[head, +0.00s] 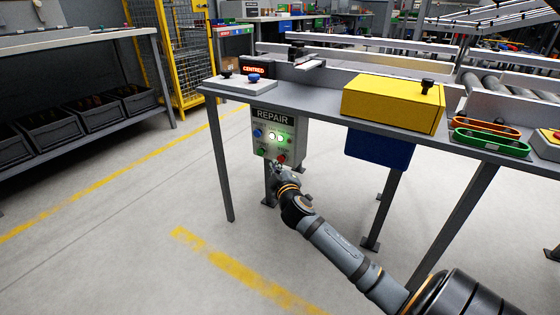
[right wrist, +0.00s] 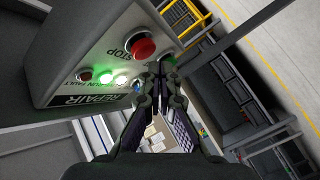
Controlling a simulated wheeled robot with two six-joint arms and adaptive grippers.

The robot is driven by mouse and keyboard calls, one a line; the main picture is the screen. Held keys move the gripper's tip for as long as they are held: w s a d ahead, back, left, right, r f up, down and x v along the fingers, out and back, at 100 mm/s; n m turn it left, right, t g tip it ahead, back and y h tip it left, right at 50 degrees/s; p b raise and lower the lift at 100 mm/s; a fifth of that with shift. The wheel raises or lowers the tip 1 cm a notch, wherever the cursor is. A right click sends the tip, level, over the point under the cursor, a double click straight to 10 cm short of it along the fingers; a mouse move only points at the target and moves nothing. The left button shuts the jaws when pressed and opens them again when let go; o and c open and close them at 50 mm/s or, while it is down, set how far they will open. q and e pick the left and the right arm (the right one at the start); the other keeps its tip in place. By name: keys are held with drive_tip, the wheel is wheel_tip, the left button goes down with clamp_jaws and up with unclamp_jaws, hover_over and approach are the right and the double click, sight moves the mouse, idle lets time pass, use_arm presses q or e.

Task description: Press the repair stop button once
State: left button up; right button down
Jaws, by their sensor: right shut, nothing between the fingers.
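The repair control box (head: 273,137) hangs under the front edge of the grey bench, with a REPAIR label on top. The red stop button (right wrist: 141,48) sits beside the printed word STOP and also shows at the box's lower right in the head view (head: 281,158). My right gripper (right wrist: 156,70) is shut and empty. Its fingertips are close to the box face, beside the red button and near a green button (right wrist: 166,60). I cannot tell whether they touch the box. In the head view the right gripper (head: 276,168) is just below the box. My left gripper is out of view.
Lit lamps (right wrist: 112,79) and a blue button (head: 257,132) share the box face. A yellow box (head: 393,102) stands on the bench, and a blue bin (head: 380,149) hangs below. Bench legs (head: 222,160) stand nearby. The floor in front is clear.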

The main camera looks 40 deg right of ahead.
idle(0.6)
drive_tip(key=shift+w+d, duration=0.2)
drive_tip(key=shift+d, duration=0.2)
drive_tip(key=shift+w+d+p, duration=0.3)
drive_tip(key=shift+d+p, duration=0.05)
drive_tip(key=shift+d, duration=0.35)
idle(0.9)
idle(0.3)
drive_tip(key=shift+s+a, duration=0.25)
drive_tip(key=shift+a, duration=0.3)
drive_tip(key=shift+s+a, duration=0.25)
drive_tip(key=shift+a, duration=0.3)
drive_tip(key=shift+a, duration=0.1)
drive_tip(key=a, duration=0.1)
drive_tip(key=s+a, duration=0.1)
drive_tip(key=a, duration=0.1)
drive_tip(key=s+a+p, duration=0.1)
drive_tip(key=shift+a, duration=0.25)
